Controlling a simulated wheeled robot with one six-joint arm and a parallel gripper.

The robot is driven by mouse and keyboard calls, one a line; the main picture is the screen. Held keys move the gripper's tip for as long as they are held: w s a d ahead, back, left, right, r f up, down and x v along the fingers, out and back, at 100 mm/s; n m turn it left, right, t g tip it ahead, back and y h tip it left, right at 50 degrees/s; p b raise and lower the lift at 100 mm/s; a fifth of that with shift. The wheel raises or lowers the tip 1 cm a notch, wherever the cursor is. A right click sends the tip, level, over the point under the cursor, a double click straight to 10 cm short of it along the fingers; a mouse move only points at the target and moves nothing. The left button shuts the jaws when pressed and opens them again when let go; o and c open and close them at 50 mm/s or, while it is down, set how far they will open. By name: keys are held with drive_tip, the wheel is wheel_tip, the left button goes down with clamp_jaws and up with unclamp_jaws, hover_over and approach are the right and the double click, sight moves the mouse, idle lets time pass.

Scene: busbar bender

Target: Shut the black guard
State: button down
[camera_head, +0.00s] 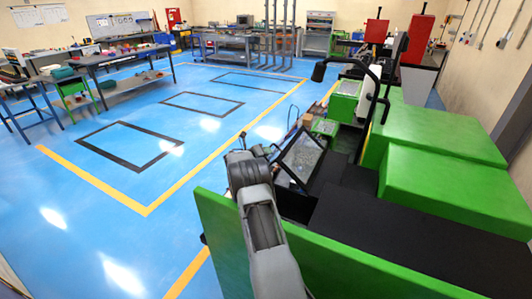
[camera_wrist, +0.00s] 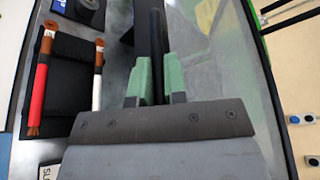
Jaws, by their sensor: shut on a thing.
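The black guard is a black-framed clear panel (camera_head: 301,157) in the head view. It stands tilted on the green bender, just right of my wrist. In the wrist view one black bar of its frame (camera_wrist: 157,35) runs up the picture, with a hazy clear pane (camera_wrist: 215,50) to the right. My gripper (camera_wrist: 159,78) has green fingertips and is shut on that bar, one finger on each side. In the head view my arm hides the fingertips.
In the wrist view, a red-sleeved bar (camera_wrist: 39,85) and a white-sleeved bar (camera_wrist: 98,75) with copper ends lie on a black pad (camera_wrist: 68,75) to the left. In the head view, green machine covers (camera_head: 440,195) fill the right. Blue floor (camera_head: 100,190) is open to the left.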

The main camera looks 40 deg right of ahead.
drive_tip(key=shift+r, duration=0.1)
drive_tip(key=c, duration=1.2)
unclamp_jaws()
drive_tip(key=shift+o, duration=0.2)
drive_tip(key=b+v, duration=0.2)
drive_tip(key=v, duration=1.1)
drive_tip(key=shift+a+b, duration=0.3)
drive_tip(key=shift+a, duration=0.1)
